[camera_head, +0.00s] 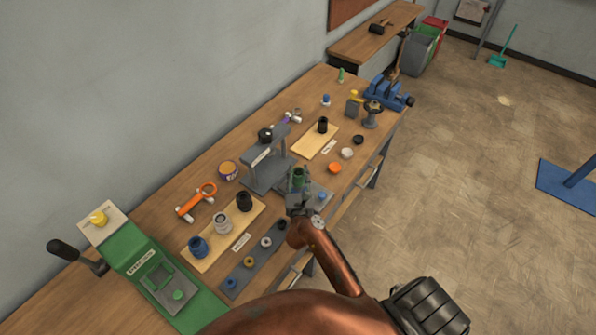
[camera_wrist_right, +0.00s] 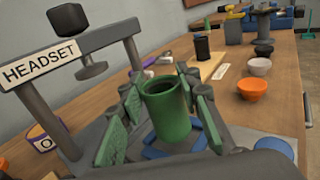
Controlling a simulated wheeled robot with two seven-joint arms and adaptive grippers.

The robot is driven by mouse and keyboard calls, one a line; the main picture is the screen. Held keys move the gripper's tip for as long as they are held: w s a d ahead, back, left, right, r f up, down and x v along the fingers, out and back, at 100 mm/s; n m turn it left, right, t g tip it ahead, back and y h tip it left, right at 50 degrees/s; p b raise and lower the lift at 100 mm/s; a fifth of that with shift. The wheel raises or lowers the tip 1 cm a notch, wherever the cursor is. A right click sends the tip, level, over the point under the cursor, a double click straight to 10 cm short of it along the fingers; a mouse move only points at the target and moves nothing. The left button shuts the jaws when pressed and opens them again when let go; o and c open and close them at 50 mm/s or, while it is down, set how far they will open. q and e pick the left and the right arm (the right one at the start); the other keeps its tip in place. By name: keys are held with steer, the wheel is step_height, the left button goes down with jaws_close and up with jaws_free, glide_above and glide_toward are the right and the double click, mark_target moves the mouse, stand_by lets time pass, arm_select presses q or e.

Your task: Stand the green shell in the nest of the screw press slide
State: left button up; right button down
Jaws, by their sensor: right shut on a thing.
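The green shell (camera_head: 299,174) is a hollow, open-topped cylinder. My right gripper (camera_head: 298,186) is shut on it, and the shell stands upright between the green-padded fingers. In the right wrist view the shell (camera_wrist_right: 165,110) is over blue nest pieces (camera_wrist_right: 160,149) on a grey slide. I cannot tell whether its base touches the slide or is seated. The grey screw press (camera_head: 265,160), labelled HEADSET, has a dark screw knob on top and stands just left of the gripper. My left gripper is not in view.
A blue round piece (camera_head: 321,195) lies right of the gripper. Wooden boards with dark and blue cylinders, an orange bowl (camera_head: 335,168), an orange tool (camera_head: 197,199) and a blue vise (camera_head: 390,94) share the bench. A green fixture (camera_head: 140,262) stands at the near left.

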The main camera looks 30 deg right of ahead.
steer(key=shift+p, duration=0.75)
stand_by(1.7)
steer(key=shift+f+b, duration=0.65)
steer(key=shift+f, duration=0.3)
steer(key=c, duration=1.4)
jaws_free()
steer(key=shift+o, duration=0.2)
steer(key=v, duration=1.2)
